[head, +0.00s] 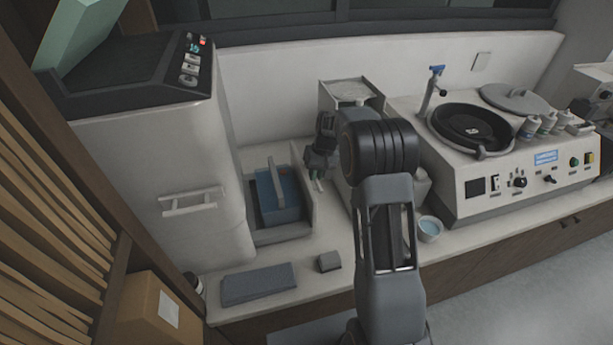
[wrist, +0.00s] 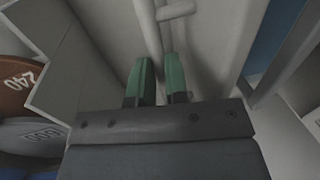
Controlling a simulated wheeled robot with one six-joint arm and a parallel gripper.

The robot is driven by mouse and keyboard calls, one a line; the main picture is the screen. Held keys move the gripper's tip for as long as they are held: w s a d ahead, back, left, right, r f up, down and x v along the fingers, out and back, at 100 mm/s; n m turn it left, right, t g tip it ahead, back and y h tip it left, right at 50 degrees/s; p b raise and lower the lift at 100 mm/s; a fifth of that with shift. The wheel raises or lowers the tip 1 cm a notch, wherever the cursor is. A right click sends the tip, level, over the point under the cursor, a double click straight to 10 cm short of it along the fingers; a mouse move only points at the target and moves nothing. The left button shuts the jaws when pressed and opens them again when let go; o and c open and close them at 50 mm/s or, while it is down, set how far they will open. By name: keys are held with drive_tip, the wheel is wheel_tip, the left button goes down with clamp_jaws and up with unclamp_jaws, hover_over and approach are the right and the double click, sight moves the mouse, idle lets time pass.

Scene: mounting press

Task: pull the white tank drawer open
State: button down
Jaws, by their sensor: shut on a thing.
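The white tank drawer (wrist: 210,45) shows as a pale panel in the wrist view, with a white bar handle (wrist: 149,35) standing off it on a short post. My gripper (wrist: 160,78) has its two green fingers shut on this bar, one on each side. In the head view my gripper (head: 317,181) reaches down at the side of the narrow white unit (head: 351,88), right of the blue container. My arm hides most of the drawer there, and I cannot tell how far it stands open.
A blue container (head: 281,199) sits in a white-walled bay on the left. A white cabinet (head: 150,150) with its own handle stands further left. A polishing machine (head: 525,180) is at right. A grey mat (head: 258,284), a small block (head: 329,262) and a cup (head: 429,229) lie along the counter front.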

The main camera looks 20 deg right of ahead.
drive_tip(key=c, duration=1.1)
unclamp_jaws()
drive_tip(key=d+r, duration=0.1)
drive_tip(key=r, duration=0.3)
drive_tip(key=r+b, duration=0.1)
drive_tip(key=r, duration=0.4)
drive_tip(key=d+r, duration=0.1)
drive_tip(key=r, duration=0.3)
drive_tip(key=shift+d+r, duration=0.3)
drive_tip(key=shift+d, duration=0.05)
